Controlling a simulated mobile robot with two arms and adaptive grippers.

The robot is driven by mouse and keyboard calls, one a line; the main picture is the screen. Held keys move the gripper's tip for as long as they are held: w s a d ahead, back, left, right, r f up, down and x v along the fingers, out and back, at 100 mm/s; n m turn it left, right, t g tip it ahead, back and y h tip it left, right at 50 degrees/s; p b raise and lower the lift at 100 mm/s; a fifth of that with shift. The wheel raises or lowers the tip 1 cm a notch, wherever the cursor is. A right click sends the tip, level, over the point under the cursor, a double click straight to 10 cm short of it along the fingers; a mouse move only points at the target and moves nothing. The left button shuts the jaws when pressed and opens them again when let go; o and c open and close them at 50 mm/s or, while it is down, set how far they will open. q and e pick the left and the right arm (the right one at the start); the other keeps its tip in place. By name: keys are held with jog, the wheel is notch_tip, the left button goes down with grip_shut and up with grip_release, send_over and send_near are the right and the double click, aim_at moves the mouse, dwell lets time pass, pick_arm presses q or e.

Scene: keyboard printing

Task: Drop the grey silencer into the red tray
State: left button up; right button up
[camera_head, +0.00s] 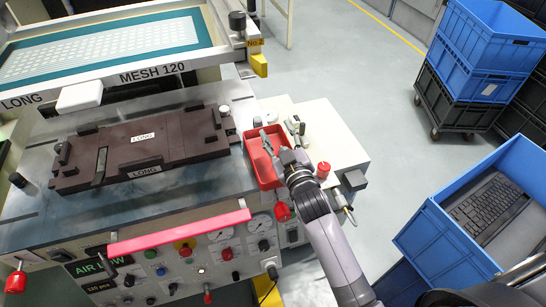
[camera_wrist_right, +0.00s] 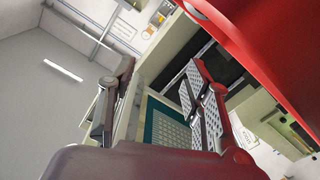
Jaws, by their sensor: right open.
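The red tray (camera_head: 265,176) sits at the right end of the machine's bench, beside a white surface. My right gripper (camera_head: 280,133) is at the tray, its fingers over the tray's far right side. In the right wrist view the right gripper (camera_wrist_right: 160,80) has its fingers spread, with nothing visible between them. A large red surface, probably the tray (camera_wrist_right: 265,45), fills the upper right of that view, very close. I cannot make out the grey silencer in either view; it may be hidden by the gripper or the tray wall. My left gripper is not in view.
A dark fixture plate (camera_head: 185,145) lies on the bench left of the tray. A pink-red bar (camera_head: 180,231) runs along the front control panel. A red knob (camera_head: 323,170) stands right of my wrist. Blue crates (camera_head: 490,60) stand far right; floor between is clear.

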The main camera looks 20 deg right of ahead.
jog(key=shift+s, duration=0.1)
jog(key=s, duration=1.2)
jog(key=shift+d, duration=0.2)
jog(key=shift+w, duration=0.1)
